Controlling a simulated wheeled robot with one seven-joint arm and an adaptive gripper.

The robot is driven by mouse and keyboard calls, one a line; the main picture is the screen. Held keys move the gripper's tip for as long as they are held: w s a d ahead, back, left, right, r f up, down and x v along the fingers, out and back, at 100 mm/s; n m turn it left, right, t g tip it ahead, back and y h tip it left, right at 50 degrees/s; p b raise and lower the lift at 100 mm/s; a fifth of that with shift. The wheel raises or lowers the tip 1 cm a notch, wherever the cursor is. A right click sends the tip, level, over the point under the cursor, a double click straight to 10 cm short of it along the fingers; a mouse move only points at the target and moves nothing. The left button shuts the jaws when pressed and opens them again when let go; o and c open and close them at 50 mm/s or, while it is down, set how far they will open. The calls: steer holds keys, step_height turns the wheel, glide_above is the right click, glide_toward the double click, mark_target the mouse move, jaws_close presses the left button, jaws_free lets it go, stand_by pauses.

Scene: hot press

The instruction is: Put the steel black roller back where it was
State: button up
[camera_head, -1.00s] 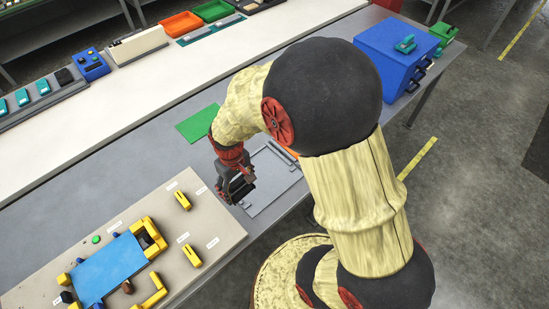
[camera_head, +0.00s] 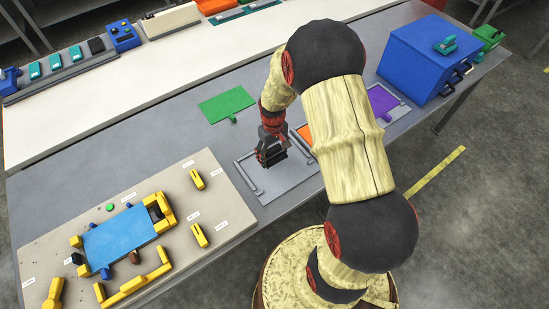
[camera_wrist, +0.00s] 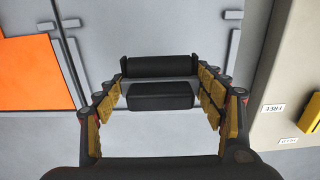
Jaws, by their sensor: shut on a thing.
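My gripper (camera_head: 271,158) points down over a flat grey plate (camera_head: 285,195) on the bench. In the wrist view my gripper (camera_wrist: 161,82) has its yellow-padded fingers on both sides of the steel black roller (camera_wrist: 160,67). The roller is a dark cylinder lying crosswise, with a black block-shaped part (camera_wrist: 160,96) nearer the camera, between the fingers. The grey plate also shows below it in the wrist view (camera_wrist: 150,30), with raised grey bars on it. I cannot tell whether the roller touches the plate. In the head view the roller is hard to make out against the dark fingers.
A beige board (camera_head: 225,212) with a blue plate (camera_head: 120,241) and yellow clamps is on the left. A green sheet (camera_head: 226,104) lies behind my gripper. Orange (camera_head: 303,133) and purple (camera_head: 383,101) panels and a blue box (camera_head: 425,60) are to the right.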

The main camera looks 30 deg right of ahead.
mark_target(274, 157)
steer(key=shift+w+d+f, duration=0.35)
steer(key=shift+d+f, duration=0.1)
steer(key=shift+f, duration=0.2)
step_height(274, 157, down, 3)
steer(key=shift+w+f, duration=0.1)
steer(key=shift+f, duration=0.1)
